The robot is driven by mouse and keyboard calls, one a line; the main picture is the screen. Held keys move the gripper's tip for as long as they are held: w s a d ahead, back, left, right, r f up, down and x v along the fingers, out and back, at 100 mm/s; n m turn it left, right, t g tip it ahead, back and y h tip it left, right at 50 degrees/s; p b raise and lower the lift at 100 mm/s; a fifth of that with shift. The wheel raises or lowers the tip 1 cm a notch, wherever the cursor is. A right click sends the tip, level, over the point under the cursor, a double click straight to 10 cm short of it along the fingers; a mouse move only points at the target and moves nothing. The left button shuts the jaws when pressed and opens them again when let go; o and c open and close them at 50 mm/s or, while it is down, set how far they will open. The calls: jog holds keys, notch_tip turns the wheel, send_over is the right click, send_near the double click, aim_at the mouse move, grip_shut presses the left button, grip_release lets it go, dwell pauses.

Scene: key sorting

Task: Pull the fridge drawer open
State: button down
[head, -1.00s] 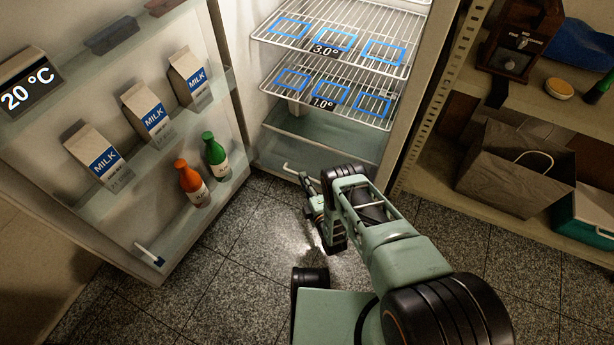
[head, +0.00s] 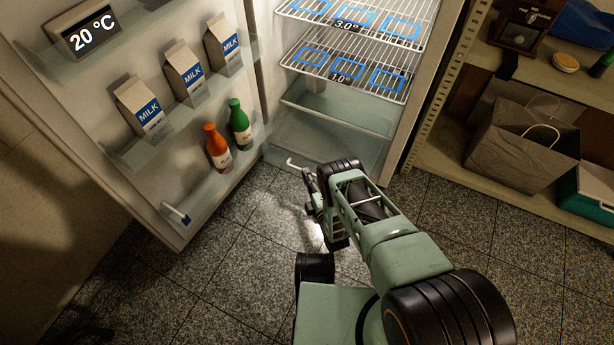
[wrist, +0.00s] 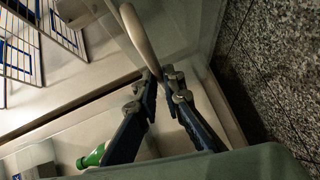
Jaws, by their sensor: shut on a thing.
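The fridge drawer (head: 325,149) is the clear, pale bin at the bottom of the open fridge, below a glass shelf. It stands partly out from under that shelf. Its pale bar handle (head: 292,163) is on the front and also shows in the wrist view (wrist: 139,38). My gripper (head: 307,177) is at the right part of the handle. In the wrist view, my gripper (wrist: 162,78) has its two dark fingers closed around the handle's end. My arm hides the right part of the drawer front.
The open fridge door (head: 150,185) stands at the left, with milk cartons (head: 184,71), an orange bottle (head: 217,146) and a green bottle (head: 240,124). A shelf unit (head: 430,130) with a paper bag (head: 520,145) stands at the right. The floor (head: 220,285) in front is clear.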

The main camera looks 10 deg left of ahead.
jog(key=shift+s, duration=0.1)
dwell(0.3)
jog(key=c, duration=2)
grip_release()
jog(key=shift+c, duration=0.2)
jog(key=o, duration=0.7)
jog(key=r, duration=0.7)
jog(key=shift+w+r, duration=0.2)
jog(key=shift+w, duration=0.05)
jog(key=shift+r, duration=0.75)
jog(key=c, duration=0.7)
jog(key=shift+s+r, duration=0.2)
jog(key=shift+r, duration=0.45)
